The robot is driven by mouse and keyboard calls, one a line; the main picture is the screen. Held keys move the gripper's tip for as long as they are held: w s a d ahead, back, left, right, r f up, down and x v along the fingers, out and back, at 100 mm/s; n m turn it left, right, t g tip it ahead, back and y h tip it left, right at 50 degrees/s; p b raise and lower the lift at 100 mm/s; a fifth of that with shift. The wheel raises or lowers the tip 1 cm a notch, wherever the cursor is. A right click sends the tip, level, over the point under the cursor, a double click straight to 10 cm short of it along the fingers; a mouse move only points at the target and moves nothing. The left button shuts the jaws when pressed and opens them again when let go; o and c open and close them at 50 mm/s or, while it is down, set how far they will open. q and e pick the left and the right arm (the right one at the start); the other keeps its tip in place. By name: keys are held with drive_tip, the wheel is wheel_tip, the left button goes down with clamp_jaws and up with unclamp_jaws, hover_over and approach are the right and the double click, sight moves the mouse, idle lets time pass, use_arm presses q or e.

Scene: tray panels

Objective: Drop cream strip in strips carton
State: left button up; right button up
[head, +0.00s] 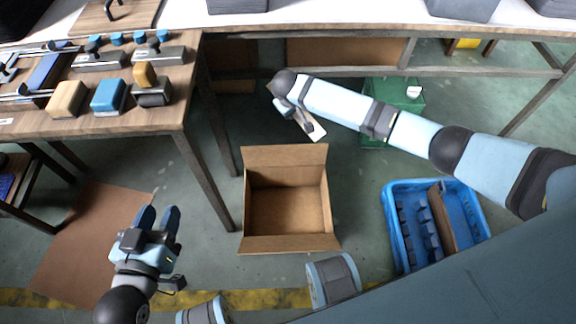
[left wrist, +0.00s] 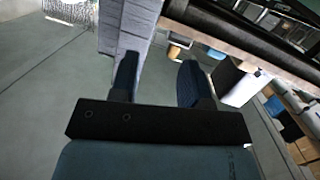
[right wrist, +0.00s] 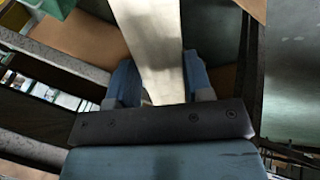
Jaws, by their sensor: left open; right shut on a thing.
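The cream strip (head: 318,133) is held in my right gripper (head: 303,122), beyond the far edge of the carton in the head view. In the right wrist view the strip (right wrist: 156,42) stands between the two fingers and runs up out of the picture. The open cardboard carton (head: 284,156) stands on the floor at the middle of the head view. Its inside looks empty. My left gripper (head: 158,217) is open and empty, left of the carton. The left wrist view shows nothing between its fingers (left wrist: 157,78).
A wooden table (head: 160,115) with blocks and tools stands at the left, its leg close to the carton. A blue crate (head: 397,235) with dark parts is at the right. A green box (head: 400,92) stands behind my right arm. A brown mat (head: 85,235) lies left.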

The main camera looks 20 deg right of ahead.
use_arm(q)
drive_tip(key=s+a+f+g+y+p, duration=0.2)
drive_tip(key=s+a+f+g+p, duration=0.1)
drive_tip(key=f+p, duration=0.15)
use_arm(e)
drive_tip(key=s+a+f+n+t+y, duration=0.2)
drive_tip(key=s+a+f+n+t, duration=0.15)
drive_tip(key=s+f, duration=0.35)
drive_tip(key=s+a+f+n+t+y, duration=0.25)
drive_tip(key=s+f+n, duration=0.25)
drive_tip(key=f, duration=0.5)
use_arm(q)
drive_tip(key=w+d+r+t+h+b, duration=0.3)
drive_tip(key=d+r+t+h+b, duration=0.15)
drive_tip(key=r+b, duration=0.45)
wheel_tip(320, 180, down, 7)
drive_tip(key=w+m+h+b, duration=0.1)
drive_tip(key=m+b, duration=0.4)
drive_tip(key=b, duration=0.9)
drive_tip(key=shift+w+a+m, duration=0.25)
drive_tip(key=shift+w+m, duration=0.05)
drive_tip(key=shift+w, duration=0.6)
use_arm(e)
wheel_tip(320, 180, down, 24)
drive_tip(key=shift+r, duration=0.2)
